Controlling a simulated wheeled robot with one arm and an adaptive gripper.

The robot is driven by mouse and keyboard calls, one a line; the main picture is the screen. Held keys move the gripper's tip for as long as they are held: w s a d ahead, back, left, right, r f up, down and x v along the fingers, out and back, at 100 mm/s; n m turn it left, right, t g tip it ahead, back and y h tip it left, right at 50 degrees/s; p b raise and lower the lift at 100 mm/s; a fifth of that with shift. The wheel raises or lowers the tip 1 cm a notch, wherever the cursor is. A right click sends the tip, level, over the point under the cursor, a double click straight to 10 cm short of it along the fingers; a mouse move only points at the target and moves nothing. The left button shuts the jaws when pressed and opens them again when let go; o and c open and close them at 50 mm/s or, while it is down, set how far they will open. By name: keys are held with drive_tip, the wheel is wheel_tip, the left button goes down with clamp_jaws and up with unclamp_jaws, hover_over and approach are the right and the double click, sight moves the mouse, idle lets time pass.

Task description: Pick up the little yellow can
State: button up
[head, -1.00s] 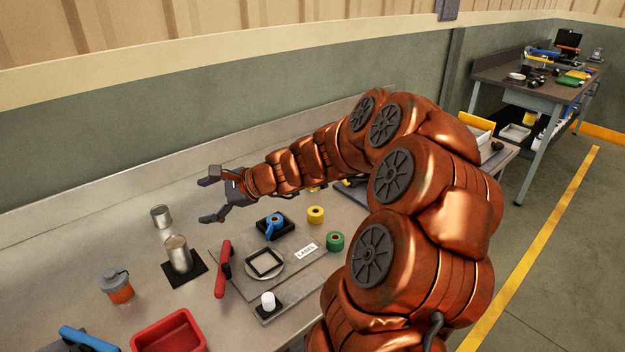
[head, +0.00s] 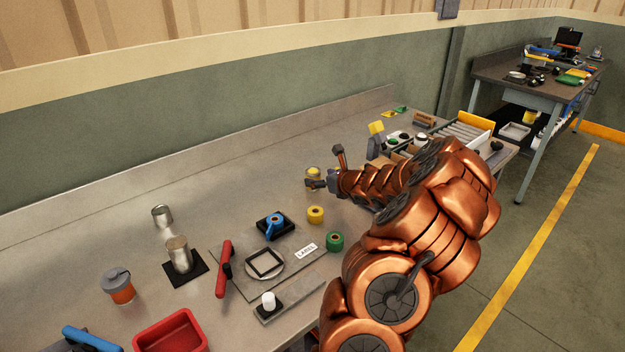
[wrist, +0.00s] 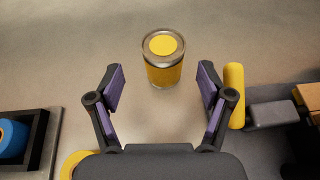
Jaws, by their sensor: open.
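The little yellow can (wrist: 163,72) stands upright on the bench, with a metal rim and a yellow disc on its lid. In the wrist view it is just beyond the fingertips and centred between them. My gripper (wrist: 162,82) is open and empty, its two purple-padded fingers spread left and right of the can's line. In the head view the can (head: 313,171) shows beside my gripper (head: 324,167), partly hidden by the fingers.
A yellow-ended grey object (wrist: 235,92) lies close to the right finger. A blue tape roll (head: 273,224) in a black holder, a yellow roll (head: 315,214) and a green roll (head: 335,241) are nearer. Bench behind the can is clear.

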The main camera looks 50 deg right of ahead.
sight(318, 178)
drive_tip(key=shift+d+f+p+x, duration=0.15)
drive_tip(key=shift+p+x, duration=0.15)
drive_tip(key=shift+x, duration=0.45)
drive_tip(key=shift+d+f+p+x, duration=0.1)
drive_tip(key=shift+p+x, duration=0.2)
drive_tip(key=shift+x, duration=0.45)
drive_tip(key=shift+p+x, duration=0.3)
drive_tip(key=shift+x, duration=0.75)
drive_tip(key=shift+f, duration=0.1)
drive_tip(key=c, duration=1.4)
